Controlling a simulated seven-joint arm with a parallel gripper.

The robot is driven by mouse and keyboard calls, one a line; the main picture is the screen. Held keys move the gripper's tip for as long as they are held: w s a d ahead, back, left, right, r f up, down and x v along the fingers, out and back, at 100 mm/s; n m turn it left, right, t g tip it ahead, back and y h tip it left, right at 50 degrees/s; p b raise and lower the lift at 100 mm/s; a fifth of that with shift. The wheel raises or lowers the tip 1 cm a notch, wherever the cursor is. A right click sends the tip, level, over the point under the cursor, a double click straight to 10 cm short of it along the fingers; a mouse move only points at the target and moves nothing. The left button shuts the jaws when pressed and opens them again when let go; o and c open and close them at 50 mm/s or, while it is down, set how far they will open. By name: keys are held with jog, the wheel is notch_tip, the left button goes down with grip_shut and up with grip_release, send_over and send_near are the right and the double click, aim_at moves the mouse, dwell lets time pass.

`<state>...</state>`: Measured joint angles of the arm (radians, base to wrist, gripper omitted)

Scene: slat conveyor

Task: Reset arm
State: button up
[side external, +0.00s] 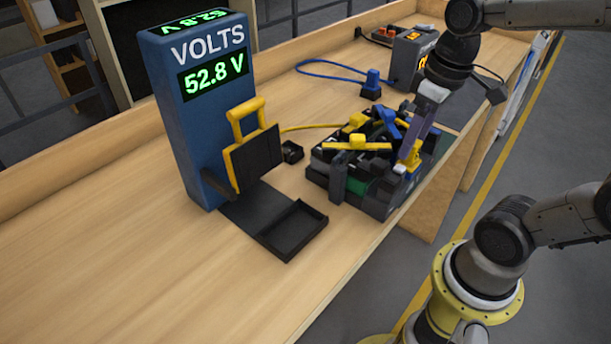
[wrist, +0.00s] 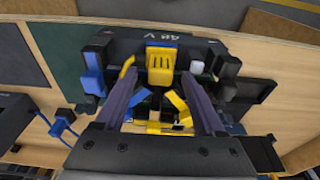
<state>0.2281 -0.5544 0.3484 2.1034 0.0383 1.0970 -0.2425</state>
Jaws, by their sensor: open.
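My gripper (side external: 408,158) is low over the right side of a black device (side external: 345,190) with yellow and blue parts on the wooden bench. In the wrist view my gripper (wrist: 162,88) has its two dark purple fingers spread apart. A yellow block (wrist: 160,66) on the device lies between and beyond the fingertips, and other yellow pieces (wrist: 178,108) show between the fingers. I cannot tell whether the fingers touch any of these. A blue lever (wrist: 93,72) stands to the left of the fingers. Part of the device is hidden behind the fingers.
A blue VOLTS display post (side external: 205,120) reads 52.8 V, with a yellow-handled black plate (side external: 255,155) and an open black tray (side external: 292,230) at its foot. A grey box (side external: 405,62) and a blue plug (side external: 372,84) stand farther back. The bench's front left is clear.

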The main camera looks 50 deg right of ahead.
jog(key=shift+r, duration=0.1)
notch_tip(320, 180, up, 13)
jog(key=s, duration=0.2)
jog(key=f, duration=0.4)
jog(key=w+f, duration=0.1)
jog(key=f, duration=0.8)
jog(key=shift+w+f, duration=0.25)
jog(key=shift+w, duration=0.15)
notch_tip(320, 180, up, 9)
jog(key=shift+w+f, duration=0.1)
jog(key=shift+f, duration=0.05)
dwell(2.9)
